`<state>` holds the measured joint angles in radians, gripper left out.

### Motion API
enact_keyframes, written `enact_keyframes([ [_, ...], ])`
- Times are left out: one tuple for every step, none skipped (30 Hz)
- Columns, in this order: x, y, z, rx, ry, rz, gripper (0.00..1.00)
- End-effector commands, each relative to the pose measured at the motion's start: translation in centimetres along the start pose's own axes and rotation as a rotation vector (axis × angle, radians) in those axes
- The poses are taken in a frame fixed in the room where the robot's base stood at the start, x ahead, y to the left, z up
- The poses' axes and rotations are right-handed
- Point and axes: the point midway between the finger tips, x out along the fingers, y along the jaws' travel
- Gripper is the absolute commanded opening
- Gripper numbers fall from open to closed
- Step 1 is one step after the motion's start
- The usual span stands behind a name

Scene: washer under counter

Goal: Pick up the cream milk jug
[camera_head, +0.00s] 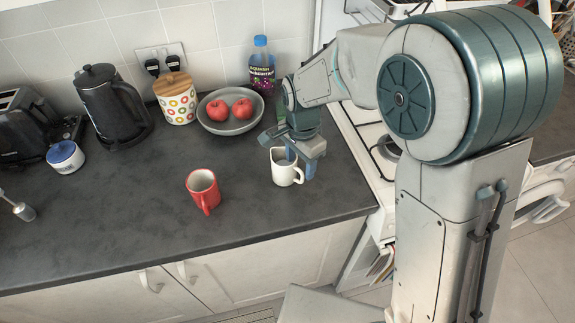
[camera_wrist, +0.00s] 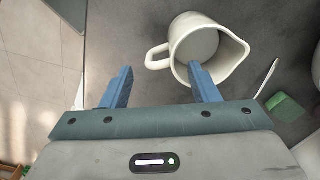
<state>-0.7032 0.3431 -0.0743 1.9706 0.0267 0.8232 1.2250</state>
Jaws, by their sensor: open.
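The cream milk jug (camera_head: 285,172) stands upright on the dark counter near its right end in the head view. In the wrist view the jug (camera_wrist: 236,62) shows its open top, with its handle to the left and its spout to the right. My gripper (camera_head: 304,153) is open just above the jug, pointing down. In the wrist view my gripper (camera_wrist: 162,86) has its right blue finger overlapping the jug's mouth and its left finger out beyond the handle. I cannot tell whether the finger reaches inside or touches the jug.
A red mug (camera_head: 203,190) stands left of the jug. Behind are a grey bowl (camera_head: 231,125) with red apples, a bottle (camera_head: 262,68), a spotted canister (camera_head: 176,104) and a black kettle (camera_head: 108,112). A green object (camera_wrist: 285,107) lies near the jug.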

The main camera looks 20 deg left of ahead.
Motion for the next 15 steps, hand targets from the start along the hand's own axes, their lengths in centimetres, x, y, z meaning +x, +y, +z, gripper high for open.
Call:
enact_keyframes([
  [0.2,0.0,0.0,0.000,0.000,0.000,0.55],
  [0.4,0.0,0.0,0.000,0.000,-0.001,0.55],
  [0.7,0.0,0.0,-0.001,0.000,0.000,0.55],
  [1.0,0.0,0.1,-0.001,0.000,0.001,0.55],
  [1.4,0.0,0.1,-0.001,0.000,0.001,0.55],
  [2.0,0.0,0.1,-0.001,-0.001,0.003,0.55],
  [2.6,0.1,0.1,-0.001,-0.001,0.004,0.55],
  [3.1,0.1,0.1,-0.001,-0.001,0.003,0.55],
  [3.7,0.1,0.1,-0.001,-0.001,0.003,0.55],
  [4.1,0.0,0.1,-0.001,-0.001,0.002,0.55],
  [4.5,0.0,0.1,-0.001,-0.001,0.002,0.55],
  [4.9,0.0,0.1,-0.001,-0.001,0.001,0.55],
  [5.2,0.0,0.1,-0.001,-0.001,0.001,0.55],
  [5.4,0.0,0.1,-0.001,-0.001,0.000,0.55],
  [5.6,0.0,0.1,-0.001,0.000,-0.001,0.55],
])
